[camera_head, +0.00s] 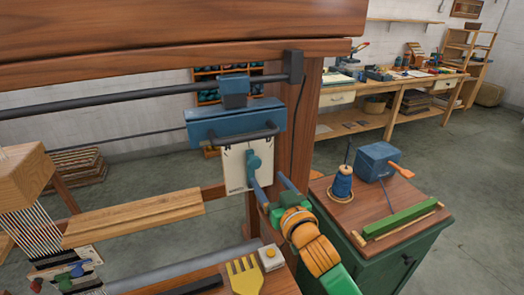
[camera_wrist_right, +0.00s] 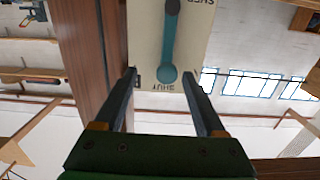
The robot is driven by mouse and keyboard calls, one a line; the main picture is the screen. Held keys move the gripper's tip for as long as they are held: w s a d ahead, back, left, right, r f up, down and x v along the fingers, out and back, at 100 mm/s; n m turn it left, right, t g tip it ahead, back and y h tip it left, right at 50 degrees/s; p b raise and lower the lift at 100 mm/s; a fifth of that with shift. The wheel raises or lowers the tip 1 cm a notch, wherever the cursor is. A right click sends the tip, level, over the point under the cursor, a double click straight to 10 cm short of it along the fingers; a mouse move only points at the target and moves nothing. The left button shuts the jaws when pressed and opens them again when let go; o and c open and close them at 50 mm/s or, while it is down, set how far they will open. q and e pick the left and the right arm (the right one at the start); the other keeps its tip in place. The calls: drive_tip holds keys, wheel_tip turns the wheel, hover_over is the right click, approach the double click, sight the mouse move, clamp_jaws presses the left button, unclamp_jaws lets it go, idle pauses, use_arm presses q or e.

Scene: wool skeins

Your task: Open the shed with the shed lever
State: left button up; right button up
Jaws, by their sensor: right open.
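The shed lever (camera_head: 253,160) is a teal handle on a white plate (camera_head: 235,172) fixed below a blue housing on the loom's post. In the right wrist view the lever (camera_wrist_right: 170,42) ends in a round knob, with upside-down lettering beside it, hard to read. My right gripper (camera_head: 266,180) reaches up from the lower right, close to the plate. Its jaws (camera_wrist_right: 159,76) are open, and the knob appears between the fingertips in the wrist view. I cannot tell whether they touch it. My left gripper is out of view.
The blue housing (camera_head: 235,123) with a dark bar sits just above. A green cabinet (camera_head: 375,250) with a blue spool (camera_head: 342,184) and blue box (camera_head: 374,161) stands right of my arm. A yellow comb (camera_head: 244,276) lies on the bench below. The loom's wooden post is close to the gripper.

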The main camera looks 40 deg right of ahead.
sight(256, 163)
drive_tip(key=w+r, duration=0.1)
drive_tip(key=w+a+r+p, duration=0.1)
drive_tip(key=w, duration=0.1)
drive_tip(key=shift+w+r, duration=0.3)
drive_tip(key=shift+r, duration=0.05)
drive_tip(key=shift+w+d+f, duration=0.15)
drive_tip(key=shift+w+d, duration=0.05)
drive_tip(key=shift+w, duration=0.3)
drive_tip(key=shift+w+d+f, duration=0.15)
drive_tip(key=shift+w, duration=0.35)
drive_tip(key=shift+w+d+f, duration=0.15)
drive_tip(key=shift+w+d, duration=0.05)
drive_tip(key=shift+d, duration=0.05)
drive_tip(key=shift+s, duration=0.15)
drive_tip(key=shift+a, duration=0.1)
drive_tip(key=shift+c, duration=1.3)
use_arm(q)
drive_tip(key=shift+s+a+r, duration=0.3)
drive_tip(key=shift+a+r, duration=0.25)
use_arm(e)
clamp_jaws()
